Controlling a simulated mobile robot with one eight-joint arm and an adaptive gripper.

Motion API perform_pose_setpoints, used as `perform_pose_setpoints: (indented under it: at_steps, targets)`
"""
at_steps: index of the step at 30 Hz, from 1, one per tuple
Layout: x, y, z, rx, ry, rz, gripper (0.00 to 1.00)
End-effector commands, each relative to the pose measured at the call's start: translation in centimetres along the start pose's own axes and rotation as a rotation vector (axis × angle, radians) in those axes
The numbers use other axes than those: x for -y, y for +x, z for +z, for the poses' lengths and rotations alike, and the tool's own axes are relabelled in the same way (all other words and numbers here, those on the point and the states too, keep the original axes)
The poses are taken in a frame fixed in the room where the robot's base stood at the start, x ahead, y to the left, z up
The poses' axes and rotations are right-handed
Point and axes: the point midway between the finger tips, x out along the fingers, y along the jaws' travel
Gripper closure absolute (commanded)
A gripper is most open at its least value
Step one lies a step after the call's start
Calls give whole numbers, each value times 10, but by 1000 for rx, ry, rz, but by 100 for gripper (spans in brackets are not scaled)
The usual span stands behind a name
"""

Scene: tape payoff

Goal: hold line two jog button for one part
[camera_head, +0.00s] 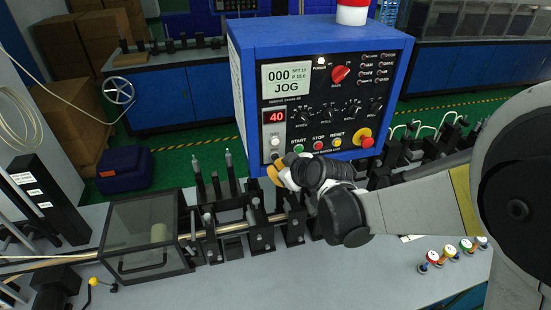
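A blue control box (240,85) stands on the bench with a dark front panel. Its screen (289,78) reads 000 and JOG, and a small red display (273,117) reads 40. Below that are a small pale control (275,141), and green START (298,148), red STOP (318,145) and yellow RESET (337,142) buttons. I cannot read which control is the jog button. My gripper (277,174), with a yellow tip showing, is at the panel's lower left edge, below START. Whether it touches anything, and its opening, cannot be made out.
A red emergency stop (367,142) juts from the panel's lower right. A clear-sided box (143,235) and several black posts stand along a metal rod on the bench. Several colored-top spools (448,252) sit at right. The bench front is mostly clear.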

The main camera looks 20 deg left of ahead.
Motion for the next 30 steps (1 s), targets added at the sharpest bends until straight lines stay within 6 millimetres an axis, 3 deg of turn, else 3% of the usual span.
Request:
perform_pose_setpoints:
  at_steps: [30]
  targets:
    - [-5,9,-5,0,0,0,100]
